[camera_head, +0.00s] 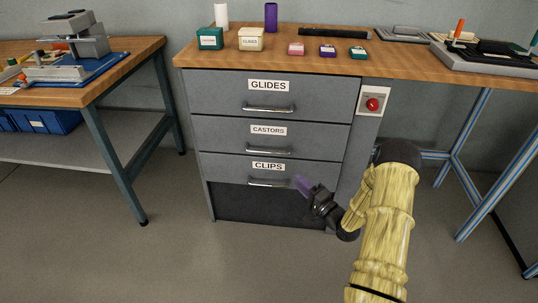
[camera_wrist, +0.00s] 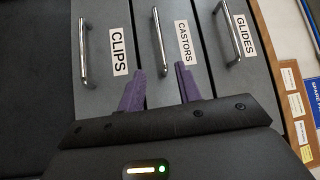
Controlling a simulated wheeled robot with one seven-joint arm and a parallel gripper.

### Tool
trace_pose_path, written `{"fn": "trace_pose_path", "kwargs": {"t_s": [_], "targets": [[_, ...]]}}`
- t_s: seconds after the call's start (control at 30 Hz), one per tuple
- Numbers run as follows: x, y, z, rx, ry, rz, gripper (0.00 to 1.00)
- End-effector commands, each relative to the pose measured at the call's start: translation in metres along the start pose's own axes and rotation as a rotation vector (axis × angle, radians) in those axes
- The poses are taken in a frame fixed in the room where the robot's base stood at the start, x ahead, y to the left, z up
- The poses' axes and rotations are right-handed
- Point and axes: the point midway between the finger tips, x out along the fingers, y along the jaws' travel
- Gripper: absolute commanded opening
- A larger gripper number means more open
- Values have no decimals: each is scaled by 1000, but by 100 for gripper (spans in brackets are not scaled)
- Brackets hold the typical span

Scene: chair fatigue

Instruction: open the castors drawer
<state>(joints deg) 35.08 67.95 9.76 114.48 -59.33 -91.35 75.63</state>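The castors drawer (camera_head: 215,138) is the middle of three grey drawers in a cabinet under the bench. It looks shut, with a white "CASTORS" label and a horizontal metal handle (camera_head: 269,150). In the wrist view the castors handle (camera_wrist: 160,40) stands ahead of my gripper, roughly in line with the gap between its fingers. My gripper (camera_head: 302,184) is low, in front of the cabinet, right of the clips handle. In the wrist view my gripper's purple fingers (camera_wrist: 160,82) are apart with nothing between them. They look clear of the castors handle.
The glides drawer (camera_head: 220,92) is above and the clips drawer (camera_head: 217,168) below; both look shut. A red button (camera_head: 372,104) is on the cabinet's right. Several small boxes, including a green one (camera_head: 210,38), stand on the bench top. The floor in front is clear.

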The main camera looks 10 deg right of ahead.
Motion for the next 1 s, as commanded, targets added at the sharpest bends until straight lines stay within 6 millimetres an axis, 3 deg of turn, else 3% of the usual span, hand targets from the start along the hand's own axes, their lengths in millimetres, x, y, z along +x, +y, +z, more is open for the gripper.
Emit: {"fn": "trace_pose_path", "kwargs": {"t_s": [0.27, 1.0], "targets": [[20, 1, 1, -5, -3, -2, 34], [149, 2, 1, -4, -2, -1, 34]]}}
